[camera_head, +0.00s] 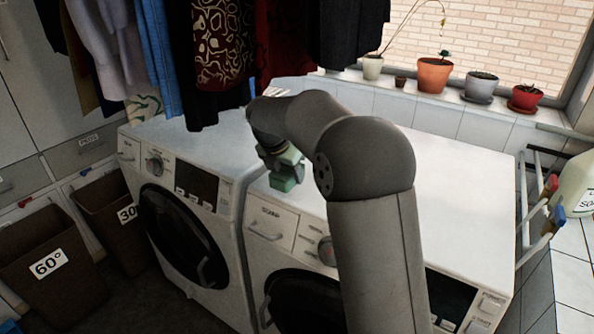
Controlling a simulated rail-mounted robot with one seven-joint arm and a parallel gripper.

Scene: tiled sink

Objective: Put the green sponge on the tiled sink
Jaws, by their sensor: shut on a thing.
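My gripper (284,170) is in the middle of the view, pointing down above the front edge of the washing machines, near the gap between them. It is shut on the green sponge (286,183), which shows as a small green block at the gripper's tip. The gripper and my arm hide part of the sponge. I cannot tell whether the sponge touches the machine top. White tiles at the right edge (574,285) look like part of the tiled sink; most of it is out of view.
Two white washing machines (455,165) stand side by side. A rack with coloured pegs (548,205) and a soap bottle (577,185) are at the right. Potted plants (434,74) line the sill. Clothes (230,50) hang above. Brown bins (50,270) stand at left.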

